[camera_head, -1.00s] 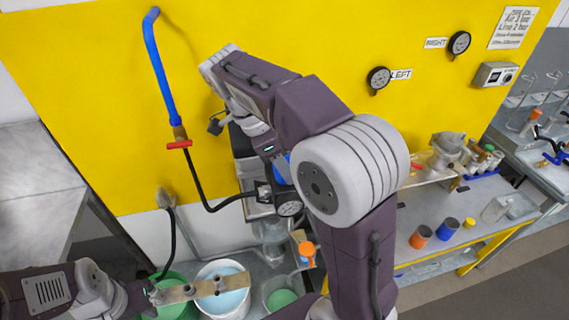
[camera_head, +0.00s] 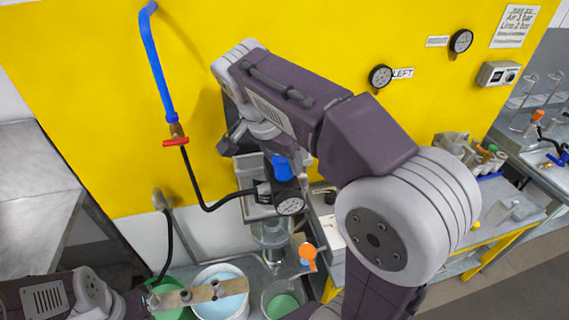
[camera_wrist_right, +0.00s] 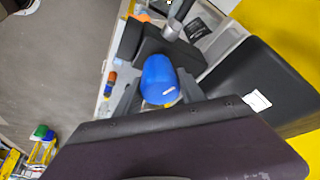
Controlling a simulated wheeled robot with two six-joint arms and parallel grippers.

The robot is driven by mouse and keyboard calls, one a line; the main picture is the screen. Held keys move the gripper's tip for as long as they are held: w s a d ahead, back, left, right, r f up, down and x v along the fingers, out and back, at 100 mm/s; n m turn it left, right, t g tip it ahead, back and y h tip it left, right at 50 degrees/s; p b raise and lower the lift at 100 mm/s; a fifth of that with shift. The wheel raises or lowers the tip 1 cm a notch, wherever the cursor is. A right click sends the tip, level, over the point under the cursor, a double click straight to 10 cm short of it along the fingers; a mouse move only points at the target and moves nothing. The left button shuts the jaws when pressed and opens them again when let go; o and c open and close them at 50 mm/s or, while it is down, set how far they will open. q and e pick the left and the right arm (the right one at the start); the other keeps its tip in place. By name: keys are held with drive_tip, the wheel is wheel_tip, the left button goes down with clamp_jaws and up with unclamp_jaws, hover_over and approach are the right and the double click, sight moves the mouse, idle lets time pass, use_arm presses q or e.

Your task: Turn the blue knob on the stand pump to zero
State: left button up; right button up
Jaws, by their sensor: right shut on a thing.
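The blue knob (camera_head: 281,167) sits on the dark stand pump (camera_head: 284,190) at the yellow wall, above a round gauge (camera_head: 290,206). In the right wrist view the blue knob (camera_wrist_right: 159,80) stands between the two dark fingers of my right gripper (camera_wrist_right: 160,92), which is shut on it. In the head view my right forearm hides most of that gripper. My left gripper (camera_head: 148,297) is low at the left, at the end of a tan bar over the buckets. I cannot tell whether it is open or holds the bar.
A red-handled valve (camera_head: 176,142) hangs below a blue pipe, with a black hose running to the pump. Buckets (camera_head: 222,290) with blue and green liquid stand below. An orange knob (camera_head: 307,251) is beside them. Gauges (camera_head: 381,76) hang on the wall at right.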

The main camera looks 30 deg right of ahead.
drive_tip(key=n+t+y+b, duration=0.1)
drive_tip(key=n, duration=0.3)
drive_tip(key=shift+n+t+y, duration=0.25)
drive_tip(key=shift+n+y, duration=0.25)
drive_tip(key=shift+n, duration=0.9)
drive_tip(key=shift+n+t+y, duration=0.25)
drive_tip(key=shift+n+y, duration=0.25)
drive_tip(key=shift+n, duration=0.9)
drive_tip(key=o, duration=1.3)
drive_tip(key=shift+o, duration=0.2)
drive_tip(key=v, duration=0.9)
drive_tip(key=shift+s, duration=0.1)
